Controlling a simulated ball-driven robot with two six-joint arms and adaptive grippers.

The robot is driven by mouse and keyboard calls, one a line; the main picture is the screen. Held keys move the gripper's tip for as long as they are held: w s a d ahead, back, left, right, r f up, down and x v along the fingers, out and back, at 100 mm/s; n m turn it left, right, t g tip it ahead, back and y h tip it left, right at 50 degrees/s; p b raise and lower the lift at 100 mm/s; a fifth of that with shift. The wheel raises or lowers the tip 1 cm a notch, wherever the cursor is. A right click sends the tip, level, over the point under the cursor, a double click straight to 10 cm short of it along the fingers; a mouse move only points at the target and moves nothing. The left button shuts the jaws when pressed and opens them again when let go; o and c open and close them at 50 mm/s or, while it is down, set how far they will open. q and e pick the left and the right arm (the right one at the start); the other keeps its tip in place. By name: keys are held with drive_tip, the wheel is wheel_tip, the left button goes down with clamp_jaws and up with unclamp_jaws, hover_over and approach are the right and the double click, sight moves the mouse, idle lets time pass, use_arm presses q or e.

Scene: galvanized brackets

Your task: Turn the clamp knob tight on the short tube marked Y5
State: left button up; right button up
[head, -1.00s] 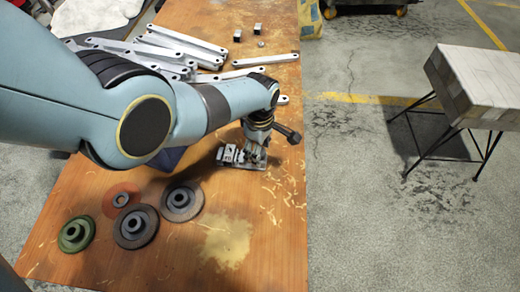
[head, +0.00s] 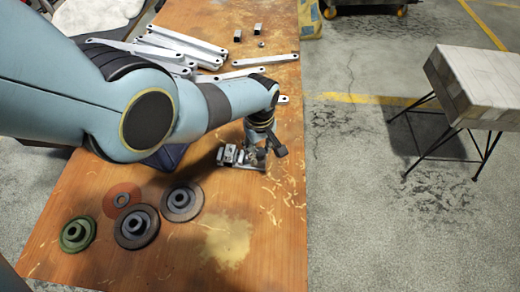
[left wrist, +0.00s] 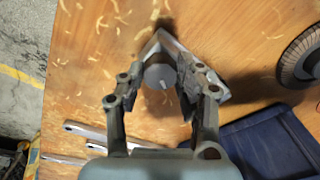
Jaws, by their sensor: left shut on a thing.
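A small grey metal clamp fixture (head: 231,155) sits on the wooden table under my left gripper (head: 256,158). In the left wrist view, a round grey knob (left wrist: 160,73) with a pale line on its top lies between the fingers of my left gripper (left wrist: 160,84), which is shut on it. A pointed metal base (left wrist: 222,94) shows around the knob. The left hand points down. I cannot make out a Y5 mark or the short tube. My right gripper is in neither view.
Two dark flanged discs (head: 137,227), a green one (head: 77,234) and an orange disc (head: 122,196) lie at the front. Long metal bars (head: 178,42) are piled at the back. A dark blue tray (left wrist: 270,145) lies beside the fixture.

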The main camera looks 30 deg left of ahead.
use_arm(q)
drive_tip(key=m, duration=0.5)
drive_tip(key=shift+m, duration=0.4)
drive_tip(key=m, duration=0.6)
drive_tip(key=o, duration=1.1)
